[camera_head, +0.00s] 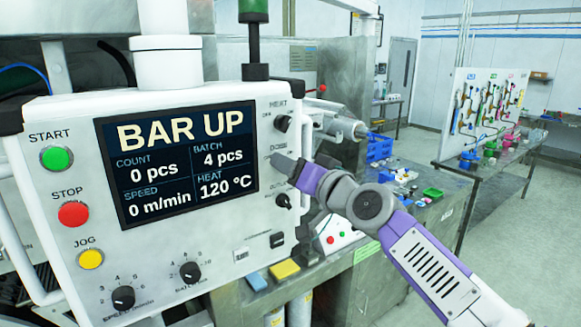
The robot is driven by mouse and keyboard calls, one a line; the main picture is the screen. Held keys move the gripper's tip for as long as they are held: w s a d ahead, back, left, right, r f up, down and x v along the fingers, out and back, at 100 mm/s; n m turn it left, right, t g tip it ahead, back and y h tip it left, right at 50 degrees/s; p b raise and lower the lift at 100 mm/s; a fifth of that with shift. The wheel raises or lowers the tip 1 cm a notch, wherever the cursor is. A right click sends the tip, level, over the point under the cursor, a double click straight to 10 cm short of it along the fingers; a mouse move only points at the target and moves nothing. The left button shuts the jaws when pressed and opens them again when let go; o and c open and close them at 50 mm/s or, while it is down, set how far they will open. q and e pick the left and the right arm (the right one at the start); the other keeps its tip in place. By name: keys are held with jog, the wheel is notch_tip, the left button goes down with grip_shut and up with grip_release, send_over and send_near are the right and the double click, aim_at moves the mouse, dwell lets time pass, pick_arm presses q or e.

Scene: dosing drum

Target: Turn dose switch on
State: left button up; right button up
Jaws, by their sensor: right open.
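The white control panel (215,225) fills the left and middle of the view. Its right column has three labelled knobs; the DOSE label (278,147) is the middle one. My right gripper (276,160) is at the panel's face just under that label, with its purple and grey wrist behind it. It covers the dose switch, so I cannot see the switch's position or whether the gripper touches it. The jaws are open. The screen (180,155) reads BAR UP, 0 pcs and 120 °C. My left gripper is not in view.
The HEAT knob (282,123) is just above my gripper and another black knob (283,200) is just below. Green START (57,158), red STOP (73,214) and yellow JOG (90,258) buttons line the left. A metal cylinder (345,127) juts out behind, right of the panel.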

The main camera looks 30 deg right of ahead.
jog(key=s, duration=0.6)
jog(key=shift+s+d+b, duration=0.25)
jog(key=shift+s+b, duration=0.1)
jog(key=shift+b, duration=0.1)
